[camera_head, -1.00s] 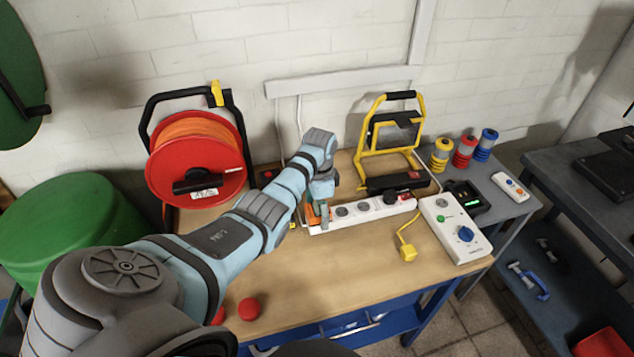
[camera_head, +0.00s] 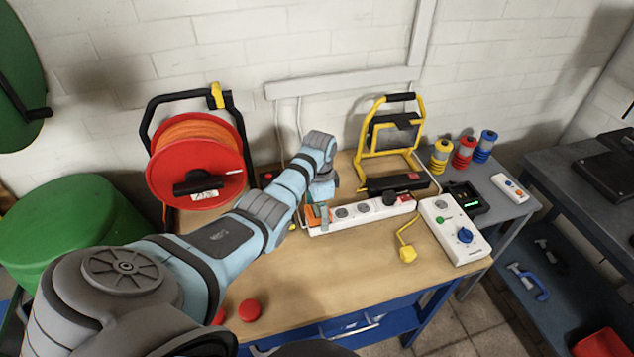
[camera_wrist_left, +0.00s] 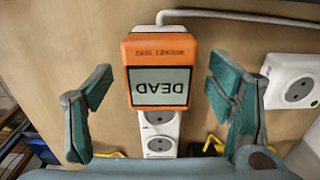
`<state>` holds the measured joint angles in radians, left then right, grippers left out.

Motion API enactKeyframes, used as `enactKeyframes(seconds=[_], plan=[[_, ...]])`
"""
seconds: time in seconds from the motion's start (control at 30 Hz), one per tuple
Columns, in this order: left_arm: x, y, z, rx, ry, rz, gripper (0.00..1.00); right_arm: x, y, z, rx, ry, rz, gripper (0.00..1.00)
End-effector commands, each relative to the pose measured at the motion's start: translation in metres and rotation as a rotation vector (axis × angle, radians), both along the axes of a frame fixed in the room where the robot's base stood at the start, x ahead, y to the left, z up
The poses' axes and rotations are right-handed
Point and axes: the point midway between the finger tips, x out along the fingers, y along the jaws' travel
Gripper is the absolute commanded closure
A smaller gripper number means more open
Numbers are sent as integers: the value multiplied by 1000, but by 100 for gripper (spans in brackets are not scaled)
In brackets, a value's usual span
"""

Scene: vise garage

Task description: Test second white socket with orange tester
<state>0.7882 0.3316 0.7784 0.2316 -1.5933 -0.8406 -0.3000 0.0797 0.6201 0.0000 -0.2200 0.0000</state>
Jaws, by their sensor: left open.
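The orange tester (camera_head: 312,216) sits at the left end of the white socket strip (camera_head: 350,223). In the left wrist view the tester (camera_wrist_left: 130,62) reads DEAD, upside down, on its display. It covers the strip's end beside the white cable, with two empty round sockets (camera_wrist_left: 158,131) showing below it. My left gripper (camera_head: 319,212) is open, its fingers on either side of the tester with gaps in the wrist view. My right gripper is not in view.
A black plug (camera_head: 390,198) fills a socket towards the strip's right end. A yellow work light (camera_head: 362,160) stands behind. A white control box (camera_head: 463,243) and a yellow plug (camera_head: 408,254) lie right. A red cable reel (camera_head: 195,165) stands left.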

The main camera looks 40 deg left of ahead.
Motion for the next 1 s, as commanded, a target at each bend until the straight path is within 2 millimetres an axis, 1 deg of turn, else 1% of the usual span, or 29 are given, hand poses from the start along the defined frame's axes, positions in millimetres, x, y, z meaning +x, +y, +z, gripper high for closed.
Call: enactKeyframes(seconds=[0.07, 0.3, 0.73, 0.8, 1.0], plan=[[0, 0, 2, 0, 0, 0, 25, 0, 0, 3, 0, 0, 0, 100], [0, 0, 0, 0, 0, 0, 25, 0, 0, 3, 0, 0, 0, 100], [0, 0, 0, 0, 0, 0, 94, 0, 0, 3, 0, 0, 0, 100], [0, 0, 1, 0, 0, 0, 100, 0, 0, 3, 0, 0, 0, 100], [0, 0, 8, 0, -1, 0, 100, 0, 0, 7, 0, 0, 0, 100]])
